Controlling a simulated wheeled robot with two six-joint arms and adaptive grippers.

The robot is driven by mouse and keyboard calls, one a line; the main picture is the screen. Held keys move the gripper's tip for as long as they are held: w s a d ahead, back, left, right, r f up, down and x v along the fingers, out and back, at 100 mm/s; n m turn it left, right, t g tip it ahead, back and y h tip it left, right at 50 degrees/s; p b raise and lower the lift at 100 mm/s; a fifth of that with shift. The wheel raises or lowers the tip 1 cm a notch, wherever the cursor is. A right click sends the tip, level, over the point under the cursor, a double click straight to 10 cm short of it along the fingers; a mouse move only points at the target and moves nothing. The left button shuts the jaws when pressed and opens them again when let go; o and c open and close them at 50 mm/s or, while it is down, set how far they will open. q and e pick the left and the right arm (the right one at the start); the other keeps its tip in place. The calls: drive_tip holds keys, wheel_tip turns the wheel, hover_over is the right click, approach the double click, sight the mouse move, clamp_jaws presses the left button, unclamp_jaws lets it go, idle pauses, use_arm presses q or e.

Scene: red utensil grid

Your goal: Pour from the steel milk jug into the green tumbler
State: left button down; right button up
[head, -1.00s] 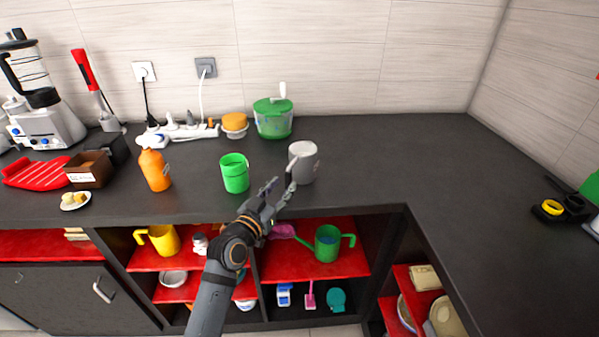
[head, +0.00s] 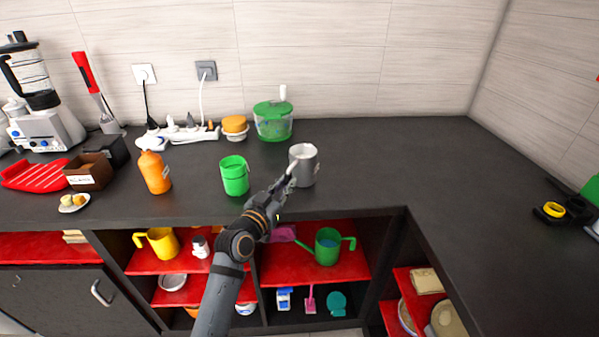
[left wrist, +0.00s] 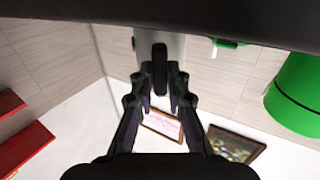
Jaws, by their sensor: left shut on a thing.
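The steel milk jug (head: 306,172) stands upright on the dark counter, right of the green tumbler (head: 235,178). My left gripper (head: 291,174) is shut on the jug's handle, on the jug's near left side. In the left wrist view the dark handle (left wrist: 160,66) is between the fingers of my left gripper (left wrist: 160,92), with the grey jug body (left wrist: 174,48) behind it. The green tumbler shows at the right edge there (left wrist: 298,95). The tumbler stands upright and apart from the jug. The jug's contents cannot be made out. My right gripper is not in view.
An orange bottle (head: 155,172) stands left of the tumbler. A green-lidded container (head: 273,121) and an orange-topped bowl (head: 234,126) stand behind. The counter (head: 400,150) right of the jug is clear. Open red shelves (head: 285,262) lie below the front edge.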

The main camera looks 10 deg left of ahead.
use_arm(q)
drive_tip(key=shift+r, duration=0.15)
drive_tip(key=shift+r+p, duration=0.9)
drive_tip(key=shift+r, duration=0.05)
idle(0.3)
wheel_tip(320, 180, up, 3)
drive_tip(key=p, duration=0.2)
drive_tip(key=shift+p, duration=0.35)
idle(0.7)
